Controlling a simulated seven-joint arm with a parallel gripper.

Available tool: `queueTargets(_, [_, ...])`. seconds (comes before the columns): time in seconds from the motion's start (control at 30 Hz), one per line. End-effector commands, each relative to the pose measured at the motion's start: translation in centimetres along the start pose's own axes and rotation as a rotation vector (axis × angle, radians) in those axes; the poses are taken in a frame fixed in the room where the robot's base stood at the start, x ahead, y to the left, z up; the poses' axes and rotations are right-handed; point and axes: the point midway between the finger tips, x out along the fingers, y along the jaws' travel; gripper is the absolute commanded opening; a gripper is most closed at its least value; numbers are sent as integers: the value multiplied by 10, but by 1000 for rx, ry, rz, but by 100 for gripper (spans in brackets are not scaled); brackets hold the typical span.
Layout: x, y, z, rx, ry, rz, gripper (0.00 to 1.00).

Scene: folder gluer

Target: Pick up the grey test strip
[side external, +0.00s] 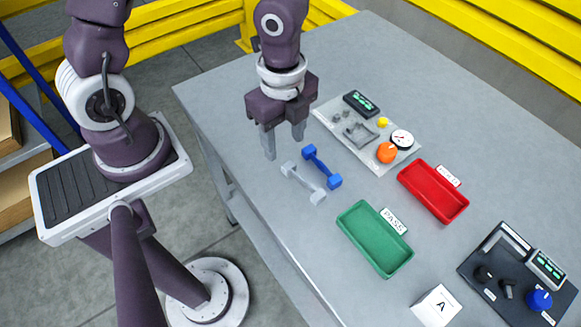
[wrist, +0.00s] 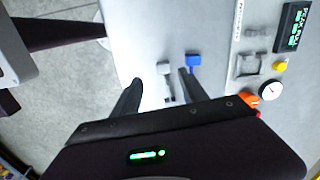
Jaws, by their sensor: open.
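The grey test strip (side external: 303,183) is a light grey bar with a wider block at each end. It lies on the table's near left part, beside a similar blue strip (side external: 322,167). My gripper (side external: 284,147) is open and empty, pointing down above the table, just behind and left of the strips in the side view. In the wrist view the grey strip (wrist: 163,68) shows between my fingers (wrist: 160,78), partly hidden by the gripper body. The blue strip (wrist: 193,61) shows beyond the right fingertip there.
A green tray (side external: 345,218) marked PASS and a red tray (side external: 403,180) lie to the right. A pale plate (side external: 340,128) holds a gauge, an orange knob and a yellow button. A control panel (side external: 480,262) and a white block (side external: 437,307) marked A stand at front right.

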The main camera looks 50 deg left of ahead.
Motion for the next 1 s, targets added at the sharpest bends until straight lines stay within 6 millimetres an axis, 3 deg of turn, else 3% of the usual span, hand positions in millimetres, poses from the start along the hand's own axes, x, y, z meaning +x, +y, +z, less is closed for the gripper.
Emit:
queueTargets(0.43, [69,-5,-5,27,10,15,51])
queueTargets(0.7, [75,-6,-5,22,11,12,51])
queueTargets(0.97, [75,-6,-4,22,11,12,2])
queueTargets(1.0, [75,-6,-4,22,11,12,0])
